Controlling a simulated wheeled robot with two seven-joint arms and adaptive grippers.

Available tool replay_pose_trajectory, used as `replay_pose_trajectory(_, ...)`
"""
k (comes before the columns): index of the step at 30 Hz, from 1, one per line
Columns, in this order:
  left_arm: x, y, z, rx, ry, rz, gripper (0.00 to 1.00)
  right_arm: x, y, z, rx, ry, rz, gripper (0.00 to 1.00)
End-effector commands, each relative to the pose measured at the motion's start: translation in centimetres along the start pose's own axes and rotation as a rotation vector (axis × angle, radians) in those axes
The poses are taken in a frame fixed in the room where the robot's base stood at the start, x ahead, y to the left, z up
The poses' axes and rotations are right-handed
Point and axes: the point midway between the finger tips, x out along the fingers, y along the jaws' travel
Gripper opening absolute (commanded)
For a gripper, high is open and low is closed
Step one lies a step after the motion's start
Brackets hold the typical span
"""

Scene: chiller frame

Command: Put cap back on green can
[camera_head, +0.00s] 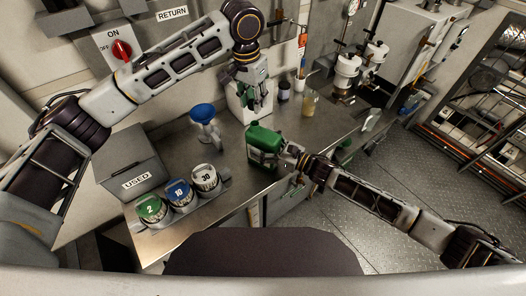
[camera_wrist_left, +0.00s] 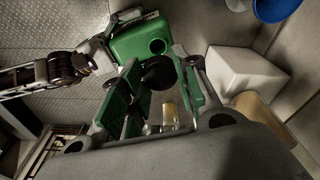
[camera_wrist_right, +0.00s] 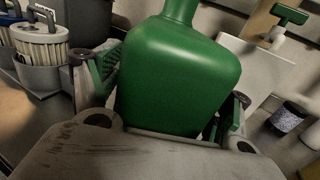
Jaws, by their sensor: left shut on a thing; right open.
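The green can (camera_head: 264,141) stands on the steel bench in the head view. Its open round mouth shows in the left wrist view (camera_wrist_left: 157,46). My left gripper (camera_head: 259,102) is above and behind the can, shut on the dark cap (camera_wrist_left: 157,73); the cap sits between its green finger pads, near the mouth in that view and apart from the can in the head view. My right gripper (camera_head: 292,156) is open at the can's right side. In the right wrist view the can (camera_wrist_right: 178,80) fills the space between its fingers; contact is unclear.
A blue funnel (camera_head: 202,112) stands left of the can. The grey USED box (camera_head: 133,163) and filters marked 2, 10 and 30 (camera_head: 205,177) are at left. A white box (camera_head: 235,103) and a beaker (camera_head: 310,103) are behind. Bare bench lies left of the can.

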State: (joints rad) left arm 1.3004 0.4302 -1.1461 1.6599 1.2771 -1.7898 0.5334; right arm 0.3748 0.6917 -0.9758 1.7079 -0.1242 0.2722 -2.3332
Motion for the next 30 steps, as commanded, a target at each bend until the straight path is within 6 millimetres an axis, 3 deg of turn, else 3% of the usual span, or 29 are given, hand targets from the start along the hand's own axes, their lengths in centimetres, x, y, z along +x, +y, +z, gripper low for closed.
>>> replay_pose_trajectory(10,0.00,0.00,0.00,0.000,0.000,0.000,0.23,0.19,0.02,0.01,0.001,0.000,0.000,0.79)
replay_pose_trajectory(23,0.00,0.00,0.00,0.000,0.000,0.000,0.23,0.17,0.04,0.00,0.001,0.000,0.000,0.25)
replay_pose_trajectory(30,0.38,0.01,0.06,0.000,-0.001,0.001,0.23,0.17,0.04,0.00,0.001,0.000,0.001,0.22)
